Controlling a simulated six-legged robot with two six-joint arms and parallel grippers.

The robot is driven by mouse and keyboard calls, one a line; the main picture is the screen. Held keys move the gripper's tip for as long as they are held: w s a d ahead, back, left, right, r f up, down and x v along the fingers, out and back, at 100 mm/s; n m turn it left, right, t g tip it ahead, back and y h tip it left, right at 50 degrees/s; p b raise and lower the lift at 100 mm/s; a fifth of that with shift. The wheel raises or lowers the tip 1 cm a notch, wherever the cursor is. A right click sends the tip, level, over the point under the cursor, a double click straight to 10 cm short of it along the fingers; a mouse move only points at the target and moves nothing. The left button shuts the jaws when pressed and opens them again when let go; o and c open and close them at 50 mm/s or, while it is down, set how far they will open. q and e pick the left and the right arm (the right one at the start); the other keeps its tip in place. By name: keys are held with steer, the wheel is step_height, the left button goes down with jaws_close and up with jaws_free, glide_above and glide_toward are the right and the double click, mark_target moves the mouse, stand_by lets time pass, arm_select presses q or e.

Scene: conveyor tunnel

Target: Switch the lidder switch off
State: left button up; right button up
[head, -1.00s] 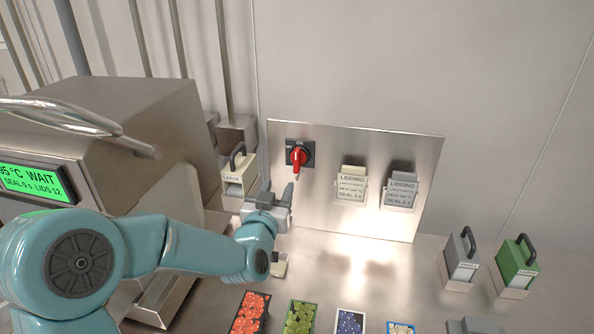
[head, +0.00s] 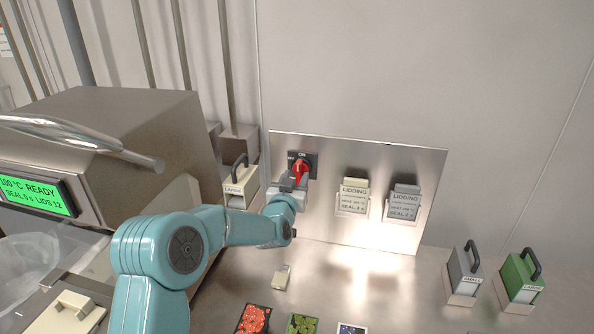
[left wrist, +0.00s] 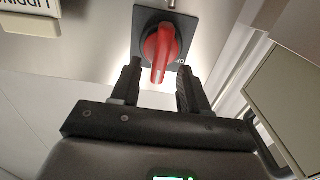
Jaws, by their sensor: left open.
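The lidder switch is a red rotary knob (head: 301,171) on a dark square plate on the steel panel (head: 330,226). In the left wrist view the red knob (left wrist: 160,52) stands between the two fingers of my left gripper (left wrist: 158,85). My left gripper (head: 291,183) is open, one finger on each side of the knob's lower part. I cannot tell whether a finger touches it. Around the knob "ON" shows at the top and "OFF" to one side. The knob's handle lies roughly along the ON direction. My right gripper is not in view.
The lidder (head: 150,130) at left has a green screen (head: 36,196) reading "100 °C READY". Two lidding cards (head: 353,196) hang right of the switch. Handled blocks (head: 463,273) stand at right. Punnet pictures (head: 303,324) lie at the counter's front.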

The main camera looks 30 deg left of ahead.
mark_target(299, 172)
arm_select(q)
steer(key=shift+x, duration=1.15)
jaws_close()
